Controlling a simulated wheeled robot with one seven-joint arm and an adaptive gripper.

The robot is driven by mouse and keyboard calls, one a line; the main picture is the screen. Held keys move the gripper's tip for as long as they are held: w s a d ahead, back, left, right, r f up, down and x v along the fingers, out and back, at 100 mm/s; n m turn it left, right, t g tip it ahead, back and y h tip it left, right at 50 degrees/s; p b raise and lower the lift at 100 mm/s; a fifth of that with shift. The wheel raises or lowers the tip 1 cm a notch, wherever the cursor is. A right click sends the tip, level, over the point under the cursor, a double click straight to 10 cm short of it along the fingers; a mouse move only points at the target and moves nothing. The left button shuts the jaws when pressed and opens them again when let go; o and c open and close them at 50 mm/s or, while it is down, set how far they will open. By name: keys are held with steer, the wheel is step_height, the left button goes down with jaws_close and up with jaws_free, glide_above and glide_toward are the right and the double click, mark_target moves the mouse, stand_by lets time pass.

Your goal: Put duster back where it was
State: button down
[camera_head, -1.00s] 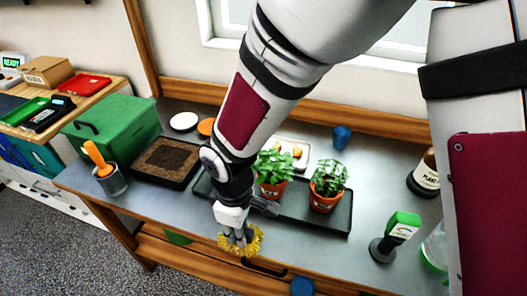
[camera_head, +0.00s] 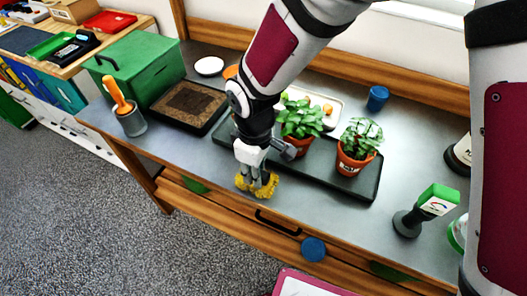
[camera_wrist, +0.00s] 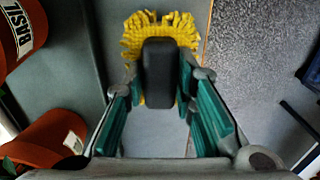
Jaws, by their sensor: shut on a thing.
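The duster has a yellow fringed head and a dark grip. In the wrist view the yellow head (camera_wrist: 185,32) spreads at the far end of my fingers, with the dark grip (camera_wrist: 158,72) between them. My gripper (camera_wrist: 160,95) is shut on the duster. In the head view my gripper (camera_head: 256,172) points down at the bench's front edge, and the yellow duster (camera_head: 258,188) shows below it. I cannot tell whether the duster touches the bench top.
Two potted plants (camera_head: 354,160) stand on a black tray (camera_head: 330,180) just behind my gripper. A soil tray (camera_head: 180,108), a grey cup (camera_head: 132,124) with an orange-handled tool and a green box (camera_head: 138,70) are to the left. A green-topped meter (camera_head: 432,200) stands right.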

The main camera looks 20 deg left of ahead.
steer(key=shift+f, duration=0.2)
steer(key=c, duration=1.3)
jaws_free()
steer(key=shift+c, duration=0.2)
steer(key=shift+r, duration=0.1)
